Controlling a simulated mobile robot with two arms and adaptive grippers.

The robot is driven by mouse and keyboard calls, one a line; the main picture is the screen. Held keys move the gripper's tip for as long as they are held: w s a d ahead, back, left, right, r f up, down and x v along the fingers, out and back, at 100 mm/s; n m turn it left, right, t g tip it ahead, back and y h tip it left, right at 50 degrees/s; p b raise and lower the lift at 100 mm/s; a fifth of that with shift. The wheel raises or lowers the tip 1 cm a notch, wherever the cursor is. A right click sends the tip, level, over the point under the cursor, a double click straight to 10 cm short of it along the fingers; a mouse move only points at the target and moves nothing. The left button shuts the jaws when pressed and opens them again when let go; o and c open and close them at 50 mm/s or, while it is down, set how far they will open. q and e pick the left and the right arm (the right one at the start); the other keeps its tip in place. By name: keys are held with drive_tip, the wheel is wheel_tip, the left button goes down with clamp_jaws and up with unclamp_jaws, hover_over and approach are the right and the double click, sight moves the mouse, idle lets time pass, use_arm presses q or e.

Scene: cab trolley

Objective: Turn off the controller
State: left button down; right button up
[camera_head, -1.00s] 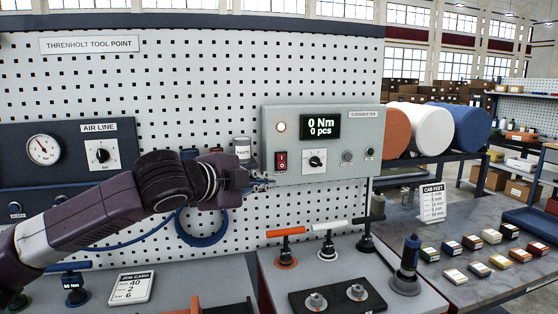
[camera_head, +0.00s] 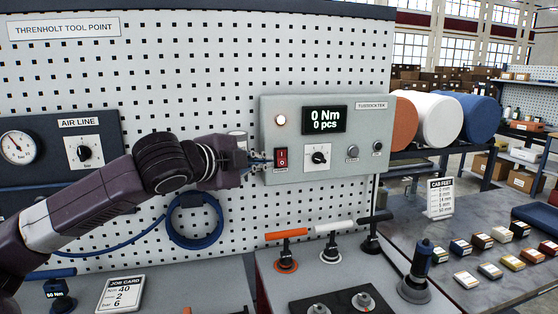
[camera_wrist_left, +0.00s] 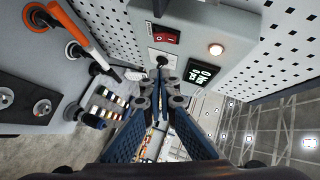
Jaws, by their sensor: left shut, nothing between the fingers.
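The controller (camera_head: 335,180) is a grey box on the pegboard. Its display (camera_head: 325,119) reads 0 Nm and 0 pcs, and its round lamp (camera_head: 280,120) glows. A red rocker switch (camera_head: 281,157) sits low on its left side, beside a knob (camera_head: 318,157). My left gripper (camera_head: 262,161) is shut and empty, its fingertips just left of the red switch; I cannot tell whether they touch the box. In the left wrist view the closed fingers (camera_wrist_left: 160,92) point along the panel, with the switch (camera_wrist_left: 165,35) and lit lamp (camera_wrist_left: 215,49) beyond them. My right gripper is not seen.
The bench below holds orange (camera_head: 286,234), white (camera_head: 334,227) and black handled tools. A dark tool (camera_head: 415,270) stands at the bench's right. The air line panel (camera_head: 62,150) and a coiled blue hose (camera_head: 193,222) are at left.

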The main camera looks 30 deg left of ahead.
sight(279, 163)
use_arm(q)
drive_tip(key=a+p+x, duration=0.1)
drive_tip(key=x, duration=0.2)
drive_tip(key=p+x, duration=0.2)
drive_tip(key=x, duration=0.2)
drive_tip(key=a+p+x, duration=0.1)
drive_tip(key=x, duration=0.3)
drive_tip(key=shift+a+f, duration=0.3)
drive_tip(key=shift+f, duration=0.15)
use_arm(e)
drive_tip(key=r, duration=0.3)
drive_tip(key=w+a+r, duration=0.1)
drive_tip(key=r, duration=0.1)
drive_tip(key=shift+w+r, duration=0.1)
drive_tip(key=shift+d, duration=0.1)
